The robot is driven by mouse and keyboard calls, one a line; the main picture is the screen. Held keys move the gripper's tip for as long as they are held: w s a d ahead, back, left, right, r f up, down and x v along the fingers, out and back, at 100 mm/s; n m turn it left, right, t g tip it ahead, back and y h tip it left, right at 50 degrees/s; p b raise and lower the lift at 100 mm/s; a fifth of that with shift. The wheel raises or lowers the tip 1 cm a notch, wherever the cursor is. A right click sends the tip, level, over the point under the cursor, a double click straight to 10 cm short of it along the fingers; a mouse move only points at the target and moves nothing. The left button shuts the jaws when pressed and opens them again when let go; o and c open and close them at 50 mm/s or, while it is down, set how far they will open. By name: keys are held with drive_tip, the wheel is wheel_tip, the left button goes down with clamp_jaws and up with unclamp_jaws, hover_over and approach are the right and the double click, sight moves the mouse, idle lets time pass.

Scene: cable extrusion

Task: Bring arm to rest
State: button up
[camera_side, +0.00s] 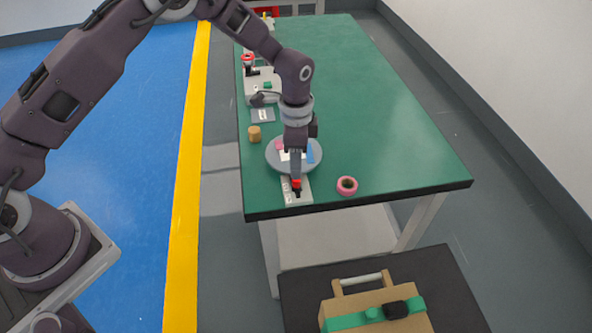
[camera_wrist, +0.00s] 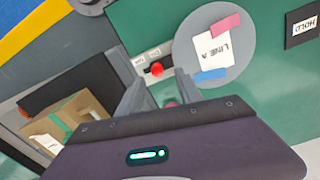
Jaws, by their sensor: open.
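My gripper (camera_side: 296,178) points down near the table's front end, just above a small red-topped control (camera_side: 297,185) on a pale labelled plate (camera_side: 290,196). In the wrist view its open fingers (camera_wrist: 160,76) stand on either side of the red control (camera_wrist: 156,69), with nothing held between them. I cannot tell whether the fingers touch the control. The arm is bent over the green table from the left.
A grey disc (camera_side: 312,163) with a paper marked "LINE A" (camera_wrist: 213,48) lies beside the gripper. A pink tape roll (camera_side: 347,186) is to the right, a tan cylinder (camera_side: 254,133) to the left. A cardboard box (camera_side: 350,303) stands in front. The right tabletop is clear.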

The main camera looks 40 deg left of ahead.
wheel_tip(320, 180, up, 2)
drive_tip(key=shift+r, duration=0.25)
drive_tip(key=s+a+r+n+t, duration=0.1)
drive_tip(key=s+a+r+n, duration=0.3)
drive_tip(key=r, duration=0.7)
drive_tip(key=s+a+r+n+t, duration=0.1)
drive_tip(key=s+r+t, duration=0.1)
drive_tip(key=s+r, duration=0.65)
drive_tip(key=s+a+r+n+t, duration=0.1)
drive_tip(key=s+a+r+n, duration=0.1)
drive_tip(key=s, duration=0.7)
drive_tip(key=s+a+r+n+t, duration=0.1)
drive_tip(key=s+r+n, duration=0.3)
drive_tip(key=s, duration=0.6)
drive_tip(key=shift+a+r+t, duration=0.3)
drive_tip(key=shift+a, duration=0.3)
